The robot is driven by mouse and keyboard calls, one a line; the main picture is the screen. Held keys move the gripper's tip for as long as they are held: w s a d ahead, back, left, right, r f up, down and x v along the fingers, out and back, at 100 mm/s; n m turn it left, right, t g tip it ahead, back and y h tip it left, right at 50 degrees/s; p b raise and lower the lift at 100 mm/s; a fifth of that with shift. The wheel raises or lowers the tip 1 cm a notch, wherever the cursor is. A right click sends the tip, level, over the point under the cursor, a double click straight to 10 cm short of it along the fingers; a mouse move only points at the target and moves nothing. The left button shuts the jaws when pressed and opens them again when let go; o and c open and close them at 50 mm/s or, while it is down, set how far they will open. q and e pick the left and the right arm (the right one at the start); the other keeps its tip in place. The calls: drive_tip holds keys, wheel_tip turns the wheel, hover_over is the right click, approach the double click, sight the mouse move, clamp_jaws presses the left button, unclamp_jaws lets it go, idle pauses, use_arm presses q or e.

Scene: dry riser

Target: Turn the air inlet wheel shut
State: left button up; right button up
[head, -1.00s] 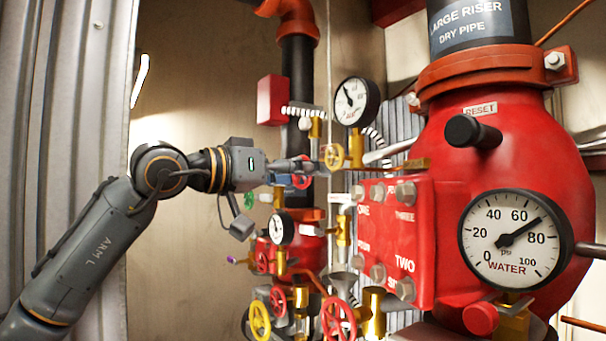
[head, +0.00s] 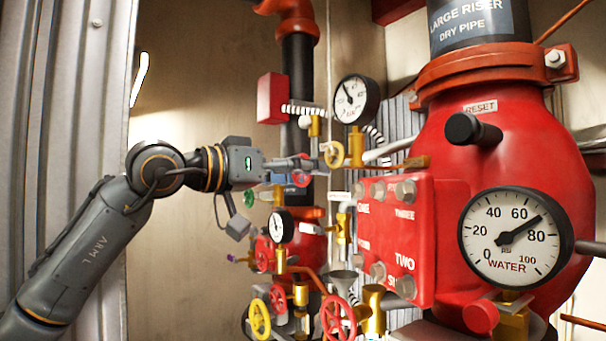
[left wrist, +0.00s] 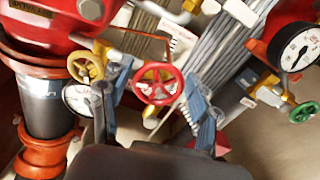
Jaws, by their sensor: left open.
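A red handwheel (left wrist: 157,84) shows in the left wrist view between the two fingers of my open left gripper (left wrist: 156,78). The wheel's rim is clear of both fingers in that view, and I cannot tell the exact depth gap. In the head view my left gripper (head: 308,163) reaches right into the pipework, and a red wheel (head: 301,179) shows partly behind its fingers. A yellow wheel (head: 333,154) stands just right of the fingertips; a yellow wheel also shows in the left wrist view (left wrist: 85,66). No label readable as air inlet shows. My right gripper is out of view.
A pressure gauge (head: 356,100) stands above the fingertips and a smaller gauge (head: 280,227) below. Several red and yellow wheels, including a lower red one (head: 338,317), crowd beneath. The large red valve body (head: 530,150) fills the right. The wall behind the arm is bare.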

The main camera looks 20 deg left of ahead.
use_arm(q)
drive_tip(key=v, duration=1.1)
drive_tip(key=shift+s+a, duration=0.2)
